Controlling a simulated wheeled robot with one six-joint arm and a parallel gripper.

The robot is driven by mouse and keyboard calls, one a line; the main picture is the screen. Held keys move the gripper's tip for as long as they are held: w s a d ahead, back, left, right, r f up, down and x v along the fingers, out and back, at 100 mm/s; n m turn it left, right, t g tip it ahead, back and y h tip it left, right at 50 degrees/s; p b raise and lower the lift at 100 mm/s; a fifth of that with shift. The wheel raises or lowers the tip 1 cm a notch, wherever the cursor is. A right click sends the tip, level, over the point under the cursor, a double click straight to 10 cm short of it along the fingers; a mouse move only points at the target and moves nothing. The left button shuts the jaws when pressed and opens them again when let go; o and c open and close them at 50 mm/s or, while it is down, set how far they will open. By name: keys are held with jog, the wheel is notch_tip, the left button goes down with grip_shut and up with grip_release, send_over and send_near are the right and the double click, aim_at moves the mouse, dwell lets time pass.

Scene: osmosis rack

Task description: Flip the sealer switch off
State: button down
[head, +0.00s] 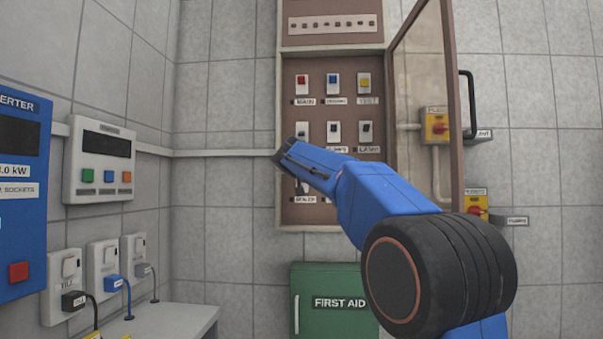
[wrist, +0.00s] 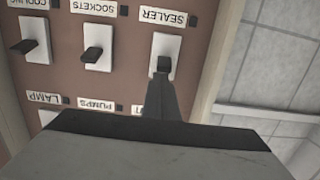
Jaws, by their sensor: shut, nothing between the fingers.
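The sealer switch (wrist: 166,48) is a white plate with a dark toggle, under an upside-down SEALER label (wrist: 177,17) in the wrist view. In the head view the switch (head: 301,188) is at the lower left of the open brown panel, partly hidden by my arm. My gripper (head: 284,154) is shut and empty, in front of the panel's left side. In the wrist view the narrow tip of my gripper (wrist: 162,84) reaches right up to the sealer toggle and overlaps its lower end. I cannot tell whether they touch.
Beside it are the sockets switch (wrist: 98,52) and the cooling switch (wrist: 35,40). The panel's glass door (head: 418,100) stands open on the right. A green first aid box (head: 325,285) is below. A grey box with coloured buttons (head: 100,160) hangs on the left wall.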

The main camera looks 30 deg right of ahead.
jog(key=shift+f, duration=0.1)
jog(key=shift+s+a+f, duration=0.15)
jog(key=shift+s+f, duration=0.05)
jog(key=shift+f, duration=0.25)
jog(key=shift+s+a+f, duration=0.1)
jog(key=shift+s+f, duration=0.05)
jog(key=shift+f, duration=0.3)
jog(key=s+a+f, duration=0.3)
jog(key=s+a, duration=0.2)
jog(key=s, duration=0.2)
jog(key=shift+s+f, duration=0.15)
jog(key=shift+f, duration=0.05)
dwell(0.4)
